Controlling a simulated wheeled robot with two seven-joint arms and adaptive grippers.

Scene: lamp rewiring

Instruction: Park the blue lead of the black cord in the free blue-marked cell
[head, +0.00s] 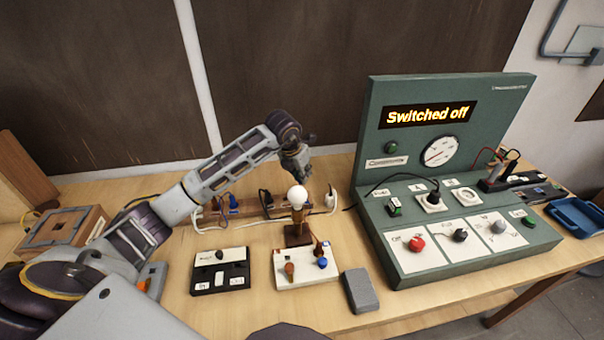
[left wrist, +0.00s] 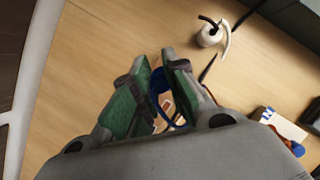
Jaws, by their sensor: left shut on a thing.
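My left gripper (head: 297,167) is above the bench, behind and above the white bulb (head: 297,195). In the left wrist view its green-padded fingers (left wrist: 161,88) are closed around a curved blue lead (left wrist: 158,82), which hangs between and below the tips. A black cord (head: 378,190) runs left from a black plug in the green panel. A dark cord also shows in the left wrist view (left wrist: 208,68), near a white plug. I cannot make out how it joins the blue lead. The blue-marked cell cannot be made out for certain. My right gripper is not in view.
A wooden strip (head: 250,213) with plugs and leads lies behind the lamp. A black-and-white switch block (head: 220,270), a white terminal block (head: 303,273) and a grey box (head: 360,290) stand in front. The green panel (head: 450,130) reads "Switched off".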

